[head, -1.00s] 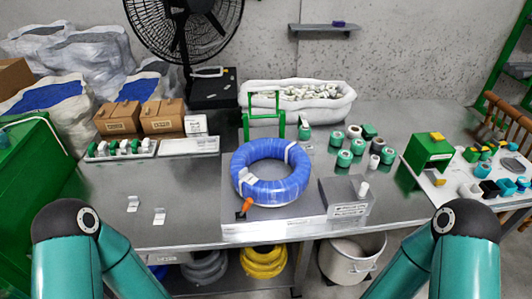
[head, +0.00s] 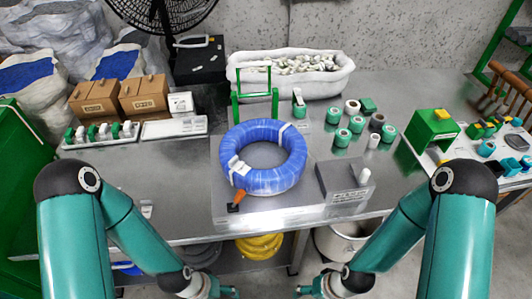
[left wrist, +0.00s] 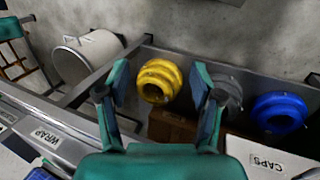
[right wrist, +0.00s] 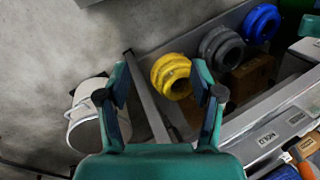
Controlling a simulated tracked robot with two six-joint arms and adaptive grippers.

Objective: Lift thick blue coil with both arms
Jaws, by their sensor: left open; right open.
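The thick blue coil (head: 287,176) lies flat on a grey board on the metal table, with white bands around it. In the head view my left gripper (head: 226,291) and my right gripper (head: 306,291) are at the bottom edge, in front of the table and apart from the coil. The left wrist view shows the left gripper (left wrist: 160,84) with its fingers spread and nothing between them. The right wrist view shows the right gripper (right wrist: 163,84) also spread and empty. The coil's blue edge shows at the bottom of the right wrist view (right wrist: 283,173).
A green stand (head: 234,110) is behind the coil. A grey block (head: 335,180) is right of it and an orange-handled tool (head: 238,198) in front-left. Green and white rolls (head: 342,138) stand behind right. Yellow (left wrist: 152,90), grey and blue coils lie under the table beside a white bucket (right wrist: 84,127).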

